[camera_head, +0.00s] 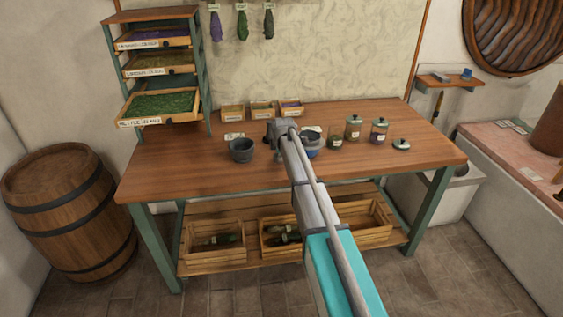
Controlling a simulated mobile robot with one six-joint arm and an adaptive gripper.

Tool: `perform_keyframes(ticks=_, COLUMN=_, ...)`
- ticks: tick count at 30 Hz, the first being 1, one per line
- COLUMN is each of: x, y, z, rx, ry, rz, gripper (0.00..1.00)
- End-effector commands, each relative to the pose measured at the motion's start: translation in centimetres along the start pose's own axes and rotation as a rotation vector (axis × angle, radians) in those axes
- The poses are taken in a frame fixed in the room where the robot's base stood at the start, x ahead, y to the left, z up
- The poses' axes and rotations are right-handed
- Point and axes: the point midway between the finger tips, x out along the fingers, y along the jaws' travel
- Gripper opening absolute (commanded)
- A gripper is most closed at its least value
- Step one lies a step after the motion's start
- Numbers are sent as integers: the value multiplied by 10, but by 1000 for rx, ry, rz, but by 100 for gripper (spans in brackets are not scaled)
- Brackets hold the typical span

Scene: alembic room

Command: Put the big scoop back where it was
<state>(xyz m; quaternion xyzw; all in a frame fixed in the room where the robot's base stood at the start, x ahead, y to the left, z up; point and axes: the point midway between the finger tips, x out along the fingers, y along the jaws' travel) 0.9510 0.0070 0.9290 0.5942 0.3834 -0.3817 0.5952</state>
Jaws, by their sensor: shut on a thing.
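My gripper (279,128) is over the middle of the wooden table (210,173), at the far end of my arm, seen from behind. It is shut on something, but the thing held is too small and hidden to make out. I cannot clearly pick out a big scoop anywhere. A dark grey pot (241,150) stands on the table left of my gripper. A blue-grey bowl (312,151) stands to the right, partly hidden by my arm.
Several small jars (353,128) and a loose lid (401,144) stand at the table's right. Small labelled boxes (262,109) line the back. A drawer rack (160,105) stands at the left, its lowest drawer pulled out. A small wall shelf (449,82) has something hanging below.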

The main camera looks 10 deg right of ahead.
Motion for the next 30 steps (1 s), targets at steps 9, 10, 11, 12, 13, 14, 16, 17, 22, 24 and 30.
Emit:
perform_keyframes(ticks=9, x=19, y=-9, z=0, rx=0, ry=0, rz=0, gripper=0)
perform_keyframes(ticks=10, x=19, y=-9, z=0, rx=0, ry=0, rz=0, gripper=0)
perform_keyframes(ticks=11, x=19, y=-9, z=0, rx=0, ry=0, rz=0, gripper=0)
perform_keyframes(ticks=12, x=19, y=-9, z=0, rx=0, ry=0, rz=0, gripper=0)
perform_keyframes(ticks=13, x=18, y=-9, z=0, rx=0, ry=0, rz=0, gripper=0)
perform_keyframes(ticks=14, x=18, y=-9, z=0, rx=-1, ry=0, rz=0, gripper=0)
perform_keyframes(ticks=16, x=18, y=-9, z=0, rx=-1, ry=0, rz=0, gripper=0)
perform_keyframes(ticks=17, x=18, y=-9, z=0, rx=-1, ry=0, rz=0, gripper=0)
perform_keyframes(ticks=22, x=21, y=-10, z=0, rx=-1, ry=0, rz=0, gripper=0)
perform_keyframes(ticks=24, x=21, y=-10, z=-1, rx=-1, ry=0, rz=0, gripper=25)
perform_keyframes(ticks=30, x=21, y=-10, z=-1, rx=-1, ry=0, rz=0, gripper=57)
